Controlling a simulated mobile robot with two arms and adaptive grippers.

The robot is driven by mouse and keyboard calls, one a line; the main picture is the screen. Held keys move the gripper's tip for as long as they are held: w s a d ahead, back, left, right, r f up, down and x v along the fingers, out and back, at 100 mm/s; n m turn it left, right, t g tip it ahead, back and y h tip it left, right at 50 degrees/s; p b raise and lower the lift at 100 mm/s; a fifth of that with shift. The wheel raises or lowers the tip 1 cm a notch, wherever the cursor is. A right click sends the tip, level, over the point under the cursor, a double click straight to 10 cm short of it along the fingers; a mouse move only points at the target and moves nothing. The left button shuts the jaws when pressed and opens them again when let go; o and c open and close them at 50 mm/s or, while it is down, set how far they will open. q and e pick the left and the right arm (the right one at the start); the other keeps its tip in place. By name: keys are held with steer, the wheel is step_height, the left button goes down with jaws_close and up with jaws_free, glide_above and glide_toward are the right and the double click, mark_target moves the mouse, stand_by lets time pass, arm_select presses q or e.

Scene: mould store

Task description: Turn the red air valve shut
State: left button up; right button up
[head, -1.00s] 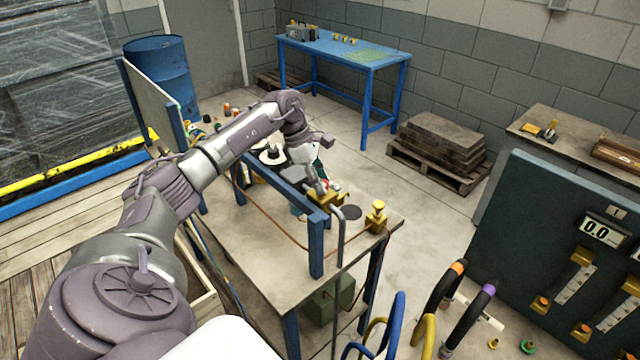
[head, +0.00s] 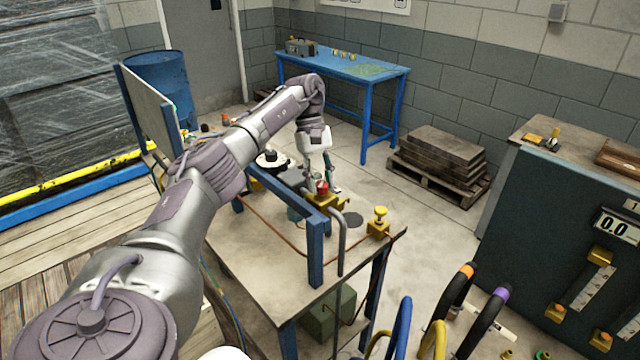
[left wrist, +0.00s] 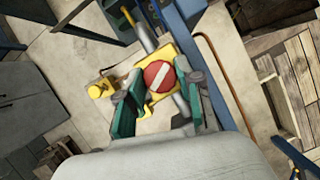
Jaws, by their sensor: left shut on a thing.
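The red air valve (head: 322,188) is a round red knob on a yellow body, mounted by the blue post on the workbench. My left gripper (head: 326,184) reaches down to the valve from above. In the left wrist view, its green-padded fingers (left wrist: 156,91) stand on either side of the red knob, closed on it. My right gripper is not in view.
A blue frame post (head: 314,245) and a bent grey pipe (head: 341,245) stand close to the valve. A second yellow fitting (head: 379,222) sits on the workbench (head: 265,262) to the right. Coloured hoses (head: 398,325) rise in front, beside a dark panel (head: 540,230).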

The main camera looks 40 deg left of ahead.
mark_target(322, 183)
arm_select(q)
steer(key=m, duration=0.2)
steer(key=shift+w+r+m+g+y, duration=0.1)
steer(key=shift+w+m+g+y, duration=0.05)
steer(key=shift+m+g+y, duration=0.2)
steer(key=shift+d+m+g+y, duration=0.1)
steer(key=shift+m+g+y, duration=0.4)
steer(key=shift+m, duration=1.05)
steer(key=o, duration=1.1)
steer(key=shift+o, duration=0.2)
step_height(322, 183, up, 10)
